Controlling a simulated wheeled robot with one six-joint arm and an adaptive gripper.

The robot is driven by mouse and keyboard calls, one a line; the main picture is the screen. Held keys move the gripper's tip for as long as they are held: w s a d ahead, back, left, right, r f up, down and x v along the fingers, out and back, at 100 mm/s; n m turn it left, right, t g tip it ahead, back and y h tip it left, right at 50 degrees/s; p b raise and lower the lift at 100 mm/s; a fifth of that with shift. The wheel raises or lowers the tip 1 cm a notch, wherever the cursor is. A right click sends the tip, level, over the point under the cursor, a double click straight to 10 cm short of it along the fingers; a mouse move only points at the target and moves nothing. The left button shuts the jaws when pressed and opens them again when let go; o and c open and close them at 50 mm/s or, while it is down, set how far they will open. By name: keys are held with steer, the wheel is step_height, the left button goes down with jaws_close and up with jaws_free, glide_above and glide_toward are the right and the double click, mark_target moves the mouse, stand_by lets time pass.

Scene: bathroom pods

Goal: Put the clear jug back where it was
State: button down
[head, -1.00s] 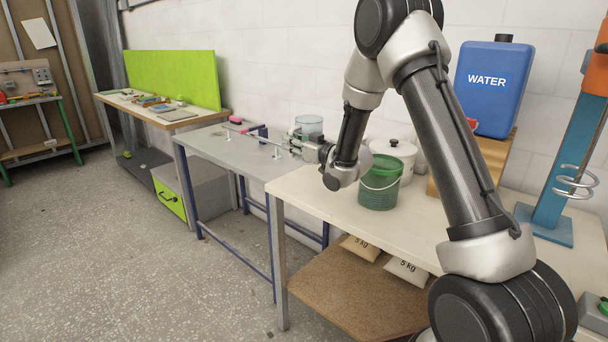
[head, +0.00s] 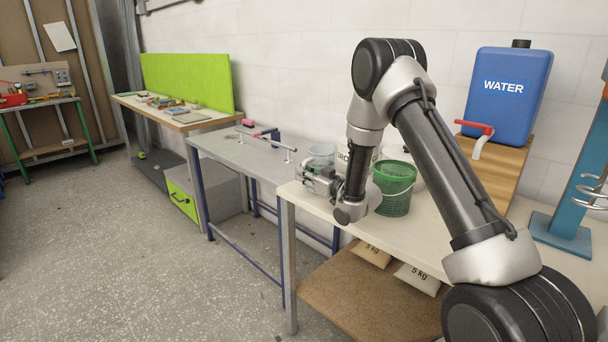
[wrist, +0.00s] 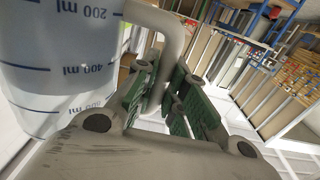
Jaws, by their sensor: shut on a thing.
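The clear jug (head: 322,152) is at the left end of the pale worktop, partly hidden behind my gripper (head: 320,180). In the wrist view, the jug (wrist: 60,50) fills the upper left, with blue millilitre marks on its wall and a grey handle (wrist: 178,30). The green-padded fingers of my gripper (wrist: 165,100) are shut around the handle. I cannot tell whether the jug's base touches the worktop.
On the pale worktop (head: 425,238), a green bucket (head: 395,190) stands just right of my wrist, with a white container (head: 415,160) behind it. A blue water tank (head: 505,90) with a red tap (head: 474,128) is farther right. A grey table (head: 235,150) adjoins at left.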

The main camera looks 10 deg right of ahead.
steer(key=c, duration=1.5)
jaws_free()
steer(key=shift+f, duration=0.1)
